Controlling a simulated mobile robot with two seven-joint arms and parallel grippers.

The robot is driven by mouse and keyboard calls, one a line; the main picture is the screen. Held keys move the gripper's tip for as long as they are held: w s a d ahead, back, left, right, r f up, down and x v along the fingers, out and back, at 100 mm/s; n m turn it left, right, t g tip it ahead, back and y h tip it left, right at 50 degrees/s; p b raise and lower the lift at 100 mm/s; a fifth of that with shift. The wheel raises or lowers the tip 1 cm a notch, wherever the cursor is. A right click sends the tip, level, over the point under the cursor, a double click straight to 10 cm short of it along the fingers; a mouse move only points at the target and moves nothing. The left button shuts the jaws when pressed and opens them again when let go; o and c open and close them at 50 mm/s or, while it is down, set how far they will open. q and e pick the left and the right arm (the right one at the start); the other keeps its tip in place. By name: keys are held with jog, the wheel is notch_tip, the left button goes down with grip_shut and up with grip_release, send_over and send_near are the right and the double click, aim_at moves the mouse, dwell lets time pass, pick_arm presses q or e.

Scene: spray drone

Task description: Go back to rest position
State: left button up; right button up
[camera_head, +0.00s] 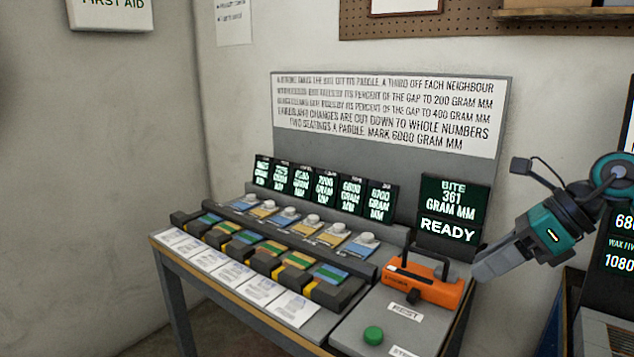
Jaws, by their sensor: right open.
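My right gripper (484,268) comes in from the right, with its grey fingers pointing left and down. It is open and seems empty. Its tips are just right of an orange tool (430,288) with a black handle; I cannot tell whether they touch it. The orange tool rests on the right end of the bench, behind a label reading "REST" (405,311). My left gripper is not in view.
The bench (385,310) carries a row of paddles (270,248), paper cards (235,274), several small screens (325,188) and a green button (373,335). A screen reads "READY" (447,231). A sign board (390,115) stands behind. Another display unit (620,250) is at right.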

jog(key=a+r+m+t+y, duration=0.3)
jog(key=a+m+t+y, duration=0.25)
jog(key=a+y, duration=0.8)
jog(key=s+d+f+m+t+h, duration=0.1)
jog(key=d+f+m+t+h, duration=0.1)
jog(key=f+m+h, duration=0.65)
jog(key=s+d+f+m+t+h, duration=0.1)
jog(key=d+m+t+h, duration=0.3)
jog(key=m, duration=0.9)
jog(key=s+d+f+m+t+h, duration=0.1)
jog(key=f+m+h, duration=0.4)
jog(key=m+h, duration=0.45)
jog(key=s+d+f+m+g, duration=0.1)
jog(key=s+f+m+g, duration=0.45)
jog(key=s, duration=0.55)
jog(key=s+f+m+g, duration=0.3)
jog(key=s+f+g, duration=0.3)
jog(key=s+f, duration=0.4)
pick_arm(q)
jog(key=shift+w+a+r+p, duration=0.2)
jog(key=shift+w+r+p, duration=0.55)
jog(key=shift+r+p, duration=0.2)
pick_arm(e)
jog(key=w+a+f+n+t+y, duration=0.1)
jog(key=w+a+f+t+y, duration=0.1)
jog(key=w+f+t, duration=0.4)
jog(key=shift+w+a+f+t+y, duration=0.15)
jog(key=shift+a+f+t+y, duration=0.1)
jog(key=shift+a+t+y, duration=0.15)
